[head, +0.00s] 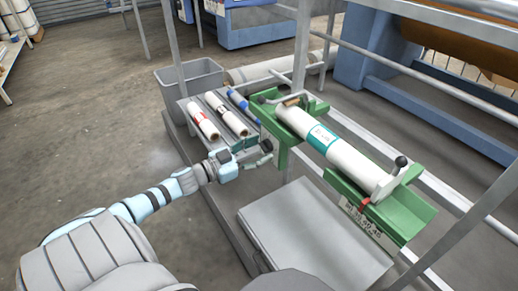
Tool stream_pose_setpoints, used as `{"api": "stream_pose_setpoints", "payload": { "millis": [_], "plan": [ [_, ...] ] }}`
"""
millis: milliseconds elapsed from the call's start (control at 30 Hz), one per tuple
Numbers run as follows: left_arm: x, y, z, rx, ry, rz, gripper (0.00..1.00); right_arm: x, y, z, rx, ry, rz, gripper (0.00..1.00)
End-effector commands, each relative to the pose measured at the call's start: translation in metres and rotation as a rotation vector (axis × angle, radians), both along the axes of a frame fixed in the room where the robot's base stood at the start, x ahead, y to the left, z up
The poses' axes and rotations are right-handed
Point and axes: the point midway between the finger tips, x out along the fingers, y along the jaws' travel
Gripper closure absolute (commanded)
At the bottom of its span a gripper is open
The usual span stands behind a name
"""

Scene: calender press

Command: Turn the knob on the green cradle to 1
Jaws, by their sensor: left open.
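The green cradle (403,213) stands at right of centre and holds a long white roll (352,160) with a teal band. My left gripper (262,152) is open at the cradle's near left end, with its fingers pointing at the green end plate. A small dark shape, perhaps the knob, shows between or just beyond the fingertips. I cannot tell whether they touch it, and its setting is too small to read. A black ball-ended lever (400,163) and a small red part (366,201) are at the cradle's right end. My right gripper is out of view.
Rolls with red (203,120), brown (227,115) and blue (243,106) parts lie on a rack left of the cradle. A grey bin (190,78) stands behind. A grey flat-topped box (310,235) is below the cradle. Metal posts and rails surround it. Floor at left is clear.

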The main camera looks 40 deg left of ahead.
Motion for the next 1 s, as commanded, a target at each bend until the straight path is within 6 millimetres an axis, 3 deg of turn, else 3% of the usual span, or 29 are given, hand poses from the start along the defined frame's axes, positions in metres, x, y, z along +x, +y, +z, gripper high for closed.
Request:
{"api": "stream_pose_setpoints", "payload": {
  "millis": [300,633,1000],
  "plan": [
    [0.0060,-0.0013,0.0014,-0.001,0.001,0.003,0.46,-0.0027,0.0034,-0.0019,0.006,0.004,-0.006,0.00],
    [0.0057,-0.0011,0.0012,0.000,0.000,0.003,0.95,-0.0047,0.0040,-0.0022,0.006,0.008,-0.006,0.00],
    [0.0056,-0.0010,0.0022,0.063,-0.018,0.003,0.95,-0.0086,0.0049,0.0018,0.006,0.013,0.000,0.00]
  ]
}}
